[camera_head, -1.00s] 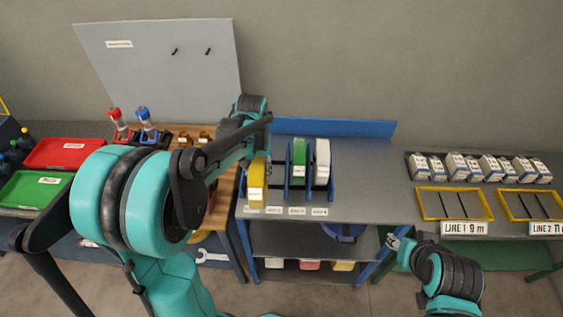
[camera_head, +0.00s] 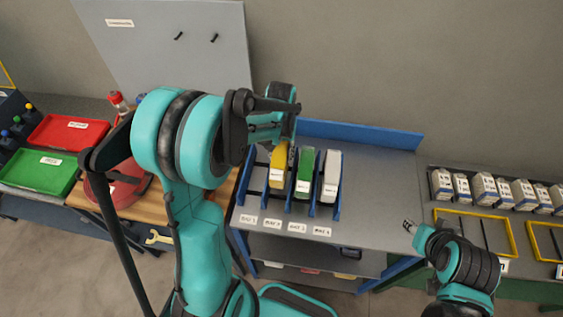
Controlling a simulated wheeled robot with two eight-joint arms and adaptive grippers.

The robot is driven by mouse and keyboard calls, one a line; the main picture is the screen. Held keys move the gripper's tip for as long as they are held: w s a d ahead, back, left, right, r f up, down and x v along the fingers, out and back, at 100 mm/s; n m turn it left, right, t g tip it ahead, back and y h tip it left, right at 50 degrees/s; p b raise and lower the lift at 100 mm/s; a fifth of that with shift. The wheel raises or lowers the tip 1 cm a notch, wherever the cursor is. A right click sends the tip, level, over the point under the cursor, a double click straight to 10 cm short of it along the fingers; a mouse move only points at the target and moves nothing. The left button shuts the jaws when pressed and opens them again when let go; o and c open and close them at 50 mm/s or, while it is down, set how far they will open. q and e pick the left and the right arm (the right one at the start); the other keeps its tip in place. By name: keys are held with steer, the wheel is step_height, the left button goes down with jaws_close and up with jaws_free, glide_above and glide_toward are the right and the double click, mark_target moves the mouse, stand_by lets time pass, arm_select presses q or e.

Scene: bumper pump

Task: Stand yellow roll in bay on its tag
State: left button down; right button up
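The yellow roll (camera_head: 279,165) is upright with a white label low on its front, in line with the second bay of the blue rack (camera_head: 340,207). I cannot tell if its bottom touches the rack. My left gripper (camera_head: 291,152) is at its upper right, apparently shut on it, the fingers partly hidden. The green roll (camera_head: 305,172) stands in the third bay, the white roll (camera_head: 331,176) in the fourth; the first is empty. Bay tags (camera_head: 272,224) lie along the shelf front. My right gripper (camera_head: 410,226) looks open and empty, right of the rack table.
The grey table (camera_head: 375,200) is clear right of the rack. Small white boxes (camera_head: 483,188) and yellow frames (camera_head: 478,213) are on the right-hand table. A red tray (camera_head: 68,132) and green tray (camera_head: 38,172) are at left. My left arm covers part of the wooden bench (camera_head: 150,205).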

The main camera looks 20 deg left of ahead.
arm_select(q)
step_height(320, 180, down, 4)
stand_by(0.4)
steer(key=shift+s, duration=0.1)
steer(key=shift+b, duration=0.35)
steer(key=c, duration=1)
jaws_free()
steer(key=shift+f, duration=0.1)
